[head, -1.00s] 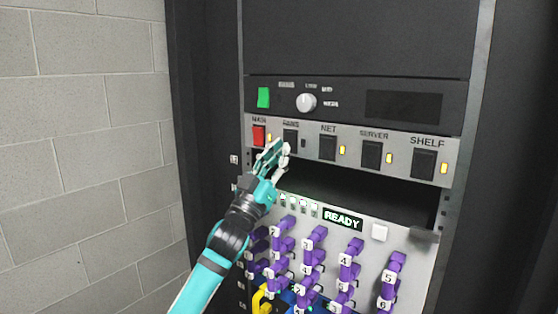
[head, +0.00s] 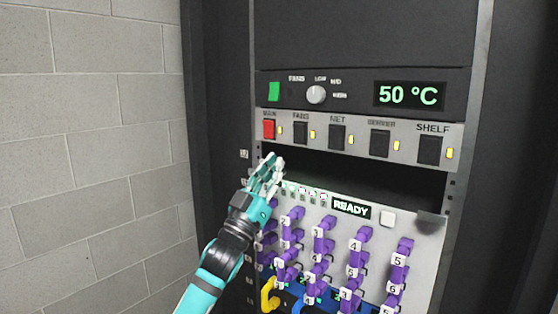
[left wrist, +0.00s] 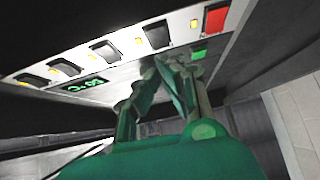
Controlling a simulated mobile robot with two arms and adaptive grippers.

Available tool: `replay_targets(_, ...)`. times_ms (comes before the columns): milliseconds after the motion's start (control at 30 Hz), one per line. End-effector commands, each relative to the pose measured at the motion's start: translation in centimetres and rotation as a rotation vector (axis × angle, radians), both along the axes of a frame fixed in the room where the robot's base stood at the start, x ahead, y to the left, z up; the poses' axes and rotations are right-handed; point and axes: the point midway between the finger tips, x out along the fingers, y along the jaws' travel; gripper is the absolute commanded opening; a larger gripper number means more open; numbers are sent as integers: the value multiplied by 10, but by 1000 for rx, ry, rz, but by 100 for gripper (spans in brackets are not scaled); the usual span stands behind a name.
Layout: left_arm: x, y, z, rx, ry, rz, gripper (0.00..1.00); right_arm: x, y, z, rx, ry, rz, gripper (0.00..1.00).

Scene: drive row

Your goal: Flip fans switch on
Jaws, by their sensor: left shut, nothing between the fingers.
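The fans switch (head: 301,131) is a black rocker on the grey switch strip, second from the left, beside the red main switch (head: 269,129). The amber lamp (head: 312,134) to its right is lit. My left gripper (head: 273,160) is shut and empty, just below the strip, under the main and fans switches, and looks apart from them. In the left wrist view its fingers (left wrist: 168,80) point toward the strip, with the fans switch (left wrist: 157,35) just beyond the tips. The right gripper is not in view.
The net (head: 338,137), server (head: 380,143) and shelf (head: 429,150) switches continue rightward, with lit lamps. Above are a knob (head: 316,95) and a display (head: 409,95) reading 50 °C. Below, a dark gap, a READY panel (head: 351,208) and several purple plugs (head: 362,234). A block wall stands left.

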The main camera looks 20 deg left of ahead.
Motion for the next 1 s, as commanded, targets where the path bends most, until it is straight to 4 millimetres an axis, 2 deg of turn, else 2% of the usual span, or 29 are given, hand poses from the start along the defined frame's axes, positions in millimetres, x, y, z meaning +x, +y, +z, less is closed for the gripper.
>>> replay_targets(33,-6,2,-13,1,2,1,0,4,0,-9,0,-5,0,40)
replay_targets(100,-13,5,-23,2,0,1,0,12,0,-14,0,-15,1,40)
replay_targets(300,-29,11,-43,1,0,1,0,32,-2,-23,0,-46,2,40)
replay_targets(667,-34,13,-47,0,-1,1,0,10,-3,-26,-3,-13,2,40)
replay_targets(900,-34,12,-48,0,-1,1,0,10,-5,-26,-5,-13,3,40)
replay_targets(1000,-33,11,-58,1,29,10,0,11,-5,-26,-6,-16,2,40)
